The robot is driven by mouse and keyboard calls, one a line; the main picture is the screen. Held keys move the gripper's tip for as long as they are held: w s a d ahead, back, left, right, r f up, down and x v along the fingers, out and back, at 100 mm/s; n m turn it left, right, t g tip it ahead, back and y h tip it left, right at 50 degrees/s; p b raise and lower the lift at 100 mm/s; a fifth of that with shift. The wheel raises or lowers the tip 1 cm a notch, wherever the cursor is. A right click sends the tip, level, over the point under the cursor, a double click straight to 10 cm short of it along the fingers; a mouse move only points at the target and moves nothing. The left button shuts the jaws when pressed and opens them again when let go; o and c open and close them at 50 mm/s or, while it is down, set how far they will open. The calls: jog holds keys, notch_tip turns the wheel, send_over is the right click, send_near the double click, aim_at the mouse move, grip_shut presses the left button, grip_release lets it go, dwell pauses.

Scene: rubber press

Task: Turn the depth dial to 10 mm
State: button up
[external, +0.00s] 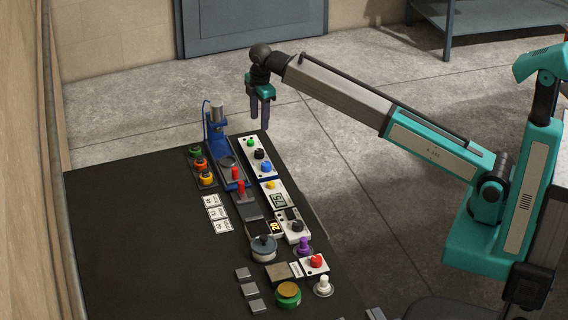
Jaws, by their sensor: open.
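My gripper (259,110) hangs open and empty, pointing down over the far end of the dark table, above the controls. A white panel (250,147) below it carries a green knob (250,142), a black knob (259,154) and a blue knob (266,168). Nearer the camera, a white box (287,237) carries another black knob (296,226), beside a small orange-lit display (274,227). A grey display (278,200) lies between them. The labels are too small to read, so I cannot tell which knob is the depth dial or its setting.
A blue press (217,131) stands left of the white panel, with red handles (237,179) nearby. The table's left part is bare.

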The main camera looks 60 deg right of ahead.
aim_at(259, 151)
jog(key=shift+w+d+f+p, duration=0.1)
jog(key=shift+f+p, duration=0.55)
jog(key=shift+f, duration=1.65)
jog(key=shift+w+d+f+p, duration=0.1)
jog(key=shift+f+p, duration=0.6)
jog(key=shift+f, duration=1.55)
jog(key=shift+w+d+f+p, duration=0.1)
jog(key=shift+f+p, duration=0.55)
jog(key=shift+f, duration=1.65)
jog(key=c, duration=1.1)
jog(key=shift+o, duration=0.2)
jog(key=shift+m, duration=0.4)
jog(key=m+b, duration=0.2)
jog(key=m, duration=0.3)
jog(key=shift+w, duration=0.1)
jog(key=m+b, duration=0.1)
jog(key=m, duration=0.5)
jog(key=shift+g, duration=0.3)
